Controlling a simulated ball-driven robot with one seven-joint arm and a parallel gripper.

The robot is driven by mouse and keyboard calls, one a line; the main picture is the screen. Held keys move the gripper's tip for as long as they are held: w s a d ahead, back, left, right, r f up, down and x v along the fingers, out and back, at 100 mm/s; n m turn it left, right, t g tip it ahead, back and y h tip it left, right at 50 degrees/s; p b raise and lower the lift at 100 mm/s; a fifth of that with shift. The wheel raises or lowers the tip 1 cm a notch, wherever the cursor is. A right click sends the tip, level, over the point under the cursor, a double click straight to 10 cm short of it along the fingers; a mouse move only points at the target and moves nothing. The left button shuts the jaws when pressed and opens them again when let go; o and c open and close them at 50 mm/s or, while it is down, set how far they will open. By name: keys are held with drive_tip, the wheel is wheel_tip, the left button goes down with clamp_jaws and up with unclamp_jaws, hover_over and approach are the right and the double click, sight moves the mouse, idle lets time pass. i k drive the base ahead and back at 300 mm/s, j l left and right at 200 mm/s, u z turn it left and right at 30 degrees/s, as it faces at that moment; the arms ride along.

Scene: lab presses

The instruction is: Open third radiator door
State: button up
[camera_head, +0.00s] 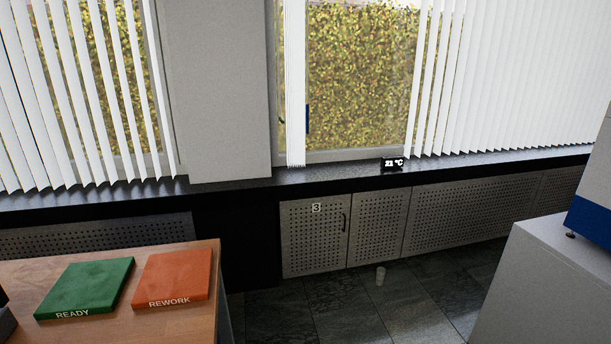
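The radiator door marked 3 (313,245) is a grey perforated panel under the window sill, right of centre in the head view. It looks shut, flush with the panels beside it. A dark vertical handle (344,222) sits near its right edge. The number label (316,208) is at its top. My gripper is not in view, and nothing touches the door or its handle.
A wooden table (190,318) with green READY and orange REWORK plates stands at front left. A grey cabinet (545,290) stands at right. Tiled floor lies open between table and cabinet.

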sight(314, 230)
drive_tip(key=i, duration=1.9)
drive_tip(key=i+z, duration=0.1)
drive_tip(key=i, duration=0.7)
drive_tip(key=i+j+z, duration=0.15)
drive_tip(key=i, duration=0.65)
